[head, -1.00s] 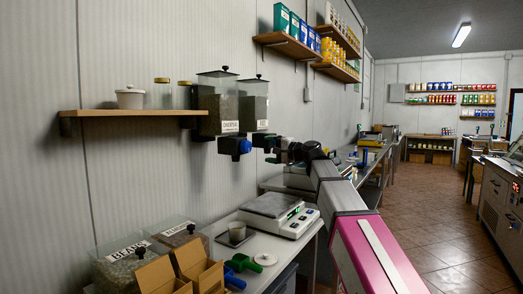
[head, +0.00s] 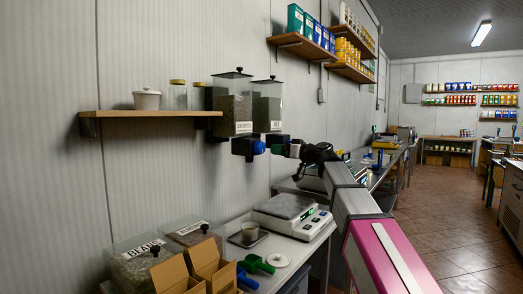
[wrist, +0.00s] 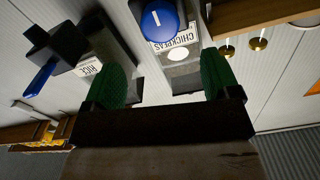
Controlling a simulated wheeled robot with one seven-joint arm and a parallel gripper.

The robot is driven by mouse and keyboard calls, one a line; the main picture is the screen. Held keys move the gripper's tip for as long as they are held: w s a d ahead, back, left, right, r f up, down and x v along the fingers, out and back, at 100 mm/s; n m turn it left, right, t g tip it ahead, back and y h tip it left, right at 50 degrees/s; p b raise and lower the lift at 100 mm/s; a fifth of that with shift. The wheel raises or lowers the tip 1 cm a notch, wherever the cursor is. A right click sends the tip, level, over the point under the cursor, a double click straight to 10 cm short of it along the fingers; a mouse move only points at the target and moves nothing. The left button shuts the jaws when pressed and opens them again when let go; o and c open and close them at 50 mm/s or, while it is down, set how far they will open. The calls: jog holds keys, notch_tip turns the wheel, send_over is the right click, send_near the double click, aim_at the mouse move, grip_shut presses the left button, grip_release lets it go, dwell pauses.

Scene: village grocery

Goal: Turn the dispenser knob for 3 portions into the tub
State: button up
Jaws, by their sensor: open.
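The chickpeas dispenser (head: 232,105) hangs on the wall, a clear hopper with a dark outlet and a round blue knob (head: 257,147). In the wrist view, that knob (wrist: 160,22) is near the top centre, beside its CHICKPEAS label. My gripper (head: 277,149) is just right of the knob in the head view. In the wrist view, the green fingers of my gripper (wrist: 162,72) are apart with nothing between them, and the knob is beyond their tips, apart from them. A small pale tub (head: 250,230) stands on a dark plate on the counter below.
The rice dispenser (head: 267,105) is close beside, with its blue knob (wrist: 40,80) in the wrist view. A wall shelf (head: 150,113) holds jars on the left. A scale (head: 288,210), white lid (head: 278,260), green scoop (head: 256,264) and open cardboard boxes crowd the counter.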

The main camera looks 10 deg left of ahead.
aim_at(262, 149)
jog(key=x, duration=1)
jog(key=c, duration=0.9)
